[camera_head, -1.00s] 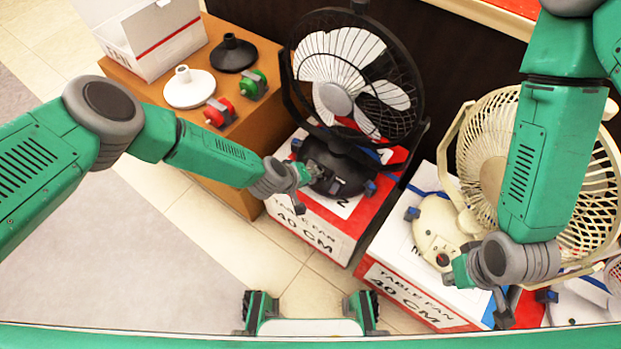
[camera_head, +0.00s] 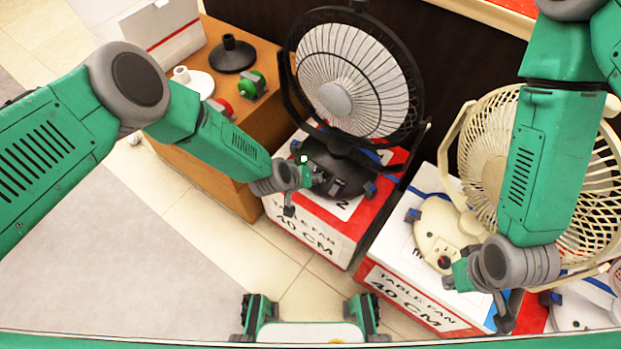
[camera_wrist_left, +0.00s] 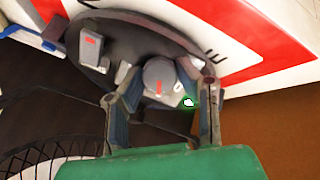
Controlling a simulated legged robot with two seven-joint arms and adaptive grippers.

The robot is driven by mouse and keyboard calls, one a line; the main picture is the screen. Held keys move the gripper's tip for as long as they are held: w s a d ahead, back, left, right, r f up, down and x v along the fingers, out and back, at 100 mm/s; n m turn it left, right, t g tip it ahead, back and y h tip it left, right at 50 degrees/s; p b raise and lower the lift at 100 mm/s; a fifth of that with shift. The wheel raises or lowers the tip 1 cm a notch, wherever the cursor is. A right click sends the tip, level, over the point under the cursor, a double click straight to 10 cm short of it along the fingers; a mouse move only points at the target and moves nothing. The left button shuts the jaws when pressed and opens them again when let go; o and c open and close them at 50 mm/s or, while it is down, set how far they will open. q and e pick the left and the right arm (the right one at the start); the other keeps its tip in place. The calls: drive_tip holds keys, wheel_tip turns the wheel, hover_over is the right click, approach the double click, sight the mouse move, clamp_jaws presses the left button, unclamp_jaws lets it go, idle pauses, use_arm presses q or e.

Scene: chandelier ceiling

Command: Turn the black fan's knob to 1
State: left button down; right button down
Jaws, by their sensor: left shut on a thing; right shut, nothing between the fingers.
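The black fan (camera_head: 357,85) stands on a box at the centre. My left gripper (camera_head: 318,180) reaches its dark base (camera_head: 345,172) from the left. In the left wrist view the round grey knob (camera_wrist_left: 158,76), with a red mark, sits between the fingers of my left gripper (camera_wrist_left: 163,92), which is shut on it. The red mark runs nearly upright in that picture. A small green light (camera_wrist_left: 188,102) shows beside the knob. My right gripper (camera_head: 480,288) is shut and empty, by the cream fan's base (camera_head: 437,234). The knob's numbers cannot be read.
The cream fan (camera_head: 492,150) stands on its box (camera_head: 410,295) at the right. A wooden cabinet (camera_head: 205,165) at the left carries a white box (camera_head: 150,35), a black stand (camera_head: 233,54) and red and green parts. The floor in front is clear.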

use_arm(q)
drive_tip(key=shift+s+f, duration=0.15)
drive_tip(key=shift+f, duration=0.05)
drive_tip(key=c, duration=1.2)
unclamp_jaws()
drive_tip(key=shift+a+r, duration=0.1)
drive_tip(key=shift+r, duration=0.1)
drive_tip(key=shift+a+r, duration=0.15)
drive_tip(key=shift+r, duration=0.15)
drive_tip(key=v, duration=1.1)
drive_tip(key=shift+s+f, duration=0.1)
drive_tip(key=shift+s, duration=0.05)
drive_tip(key=shift+s, duration=0.1)
